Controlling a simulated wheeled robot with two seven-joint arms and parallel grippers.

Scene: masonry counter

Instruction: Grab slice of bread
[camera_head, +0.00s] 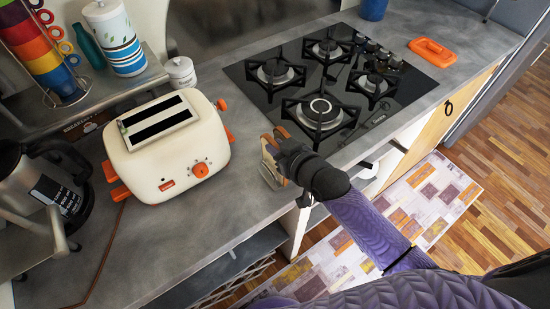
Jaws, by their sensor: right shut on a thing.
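My right gripper (279,158) is at the front part of the counter, between the toaster and the stove. It is shut on a slice of bread (267,172), which shows as a thin tan edge, steeply tilted. Most of the slice is hidden by the gripper, and I cannot tell whether it touches the counter. My left gripper is not in view.
A cream toaster (152,160) with orange knobs stands left of the gripper. A black gas stove (350,97) lies to the right and behind. A kettle (45,190) and mug rack (45,60) stand at left. Grey counter (195,235) in front is bare.

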